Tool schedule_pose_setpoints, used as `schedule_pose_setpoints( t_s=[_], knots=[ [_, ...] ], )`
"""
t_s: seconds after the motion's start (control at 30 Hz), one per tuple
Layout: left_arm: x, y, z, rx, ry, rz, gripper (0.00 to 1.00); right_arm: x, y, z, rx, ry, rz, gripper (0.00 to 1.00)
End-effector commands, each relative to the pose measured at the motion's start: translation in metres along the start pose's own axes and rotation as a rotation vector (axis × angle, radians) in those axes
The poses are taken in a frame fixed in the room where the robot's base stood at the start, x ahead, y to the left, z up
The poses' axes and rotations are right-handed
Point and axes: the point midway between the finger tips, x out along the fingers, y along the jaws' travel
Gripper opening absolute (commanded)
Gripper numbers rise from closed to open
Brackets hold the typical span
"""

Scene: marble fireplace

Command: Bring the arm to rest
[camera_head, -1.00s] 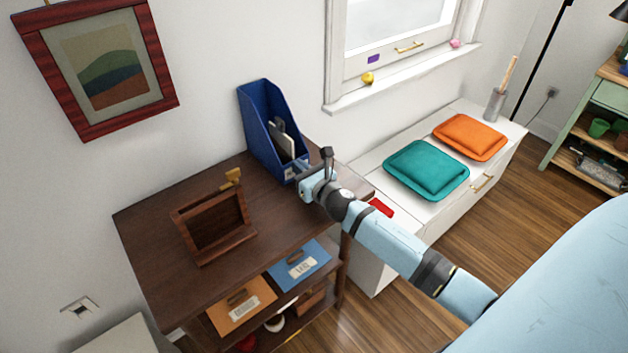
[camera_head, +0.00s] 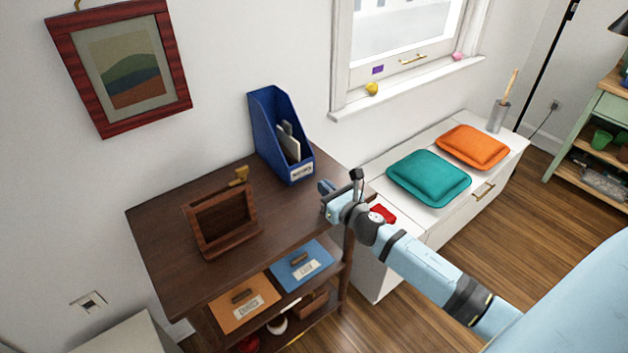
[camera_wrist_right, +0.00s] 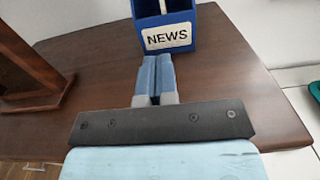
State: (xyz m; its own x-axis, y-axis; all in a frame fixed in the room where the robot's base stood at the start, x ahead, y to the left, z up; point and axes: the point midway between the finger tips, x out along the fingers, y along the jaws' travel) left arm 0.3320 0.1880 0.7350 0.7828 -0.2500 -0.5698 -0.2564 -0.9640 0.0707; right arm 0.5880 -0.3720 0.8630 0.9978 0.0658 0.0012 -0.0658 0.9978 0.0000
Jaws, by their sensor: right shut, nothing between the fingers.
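My right arm reaches in from the lower right in the head view. Its gripper (camera_head: 326,187) hangs over the right end of the dark wooden cabinet top (camera_head: 160,235). In the right wrist view the two fingers of the gripper (camera_wrist_right: 155,78) lie together, shut with nothing between them. They point toward the blue magazine file (camera_head: 268,130), whose NEWS label also faces me in the wrist view (camera_wrist_right: 167,36). The fingertips look apart from the file. The file stands upright and holds some papers. My left gripper is not in view.
A wooden stand (camera_head: 222,220) is on the cabinet top, left of the file. Below are an orange folder (camera_head: 232,310) and a blue folder (camera_head: 290,266). A white bench (camera_head: 445,220) at right bears teal (camera_head: 428,177) and orange (camera_head: 472,146) cushions. A red item (camera_head: 382,214) lies near my arm.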

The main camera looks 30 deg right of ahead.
Motion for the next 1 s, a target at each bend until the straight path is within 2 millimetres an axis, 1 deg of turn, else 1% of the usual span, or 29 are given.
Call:
schedule_pose_setpoints(
  t_s=[0.03, 0.1, 0.23, 0.4, 0.6, 0.67, 0.77, 0.87, 0.9, 0.97, 1.0],
  knots=[
    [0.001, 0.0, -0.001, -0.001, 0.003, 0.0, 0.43, -0.012, 0.0, -0.002, -0.001, 0.002, 0.0, 0.0],
    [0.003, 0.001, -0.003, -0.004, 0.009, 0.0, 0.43, -0.025, 0.0, -0.001, -0.001, 0.001, 0.001, 0.0],
    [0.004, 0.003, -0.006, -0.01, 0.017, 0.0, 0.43, -0.042, 0.0, -0.001, -0.001, 0.001, 0.0, 0.0],
    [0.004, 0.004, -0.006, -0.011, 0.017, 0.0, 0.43, -0.052, 0.0, 0.0, -0.001, 0.0, 0.0, 0.0],
    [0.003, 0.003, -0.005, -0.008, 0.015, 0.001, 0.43, -0.053, 0.0, 0.0, 0.003, 0.0, -0.001, 0.0],
    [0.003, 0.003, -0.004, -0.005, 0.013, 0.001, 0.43, -0.055, 0.002, -0.002, 0.035, 0.006, -0.002, 0.0],
    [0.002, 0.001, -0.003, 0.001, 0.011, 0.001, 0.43, -0.064, 0.012, -0.013, 0.206, 0.032, -0.012, 0.0],
    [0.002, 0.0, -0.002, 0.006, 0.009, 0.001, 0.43, -0.082, 0.03, -0.032, 0.536, 0.083, -0.046, 0.0],
    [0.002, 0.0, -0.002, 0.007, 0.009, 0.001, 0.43, -0.091, 0.04, -0.042, 0.701, 0.109, -0.067, 0.0],
    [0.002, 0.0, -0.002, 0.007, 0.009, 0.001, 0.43, -0.107, 0.056, -0.056, 0.971, 0.15, -0.11, 0.0],
    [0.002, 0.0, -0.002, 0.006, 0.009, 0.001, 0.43, -0.119, 0.068, -0.066, 1.164, 0.179, -0.149, 0.0]
  ],
)
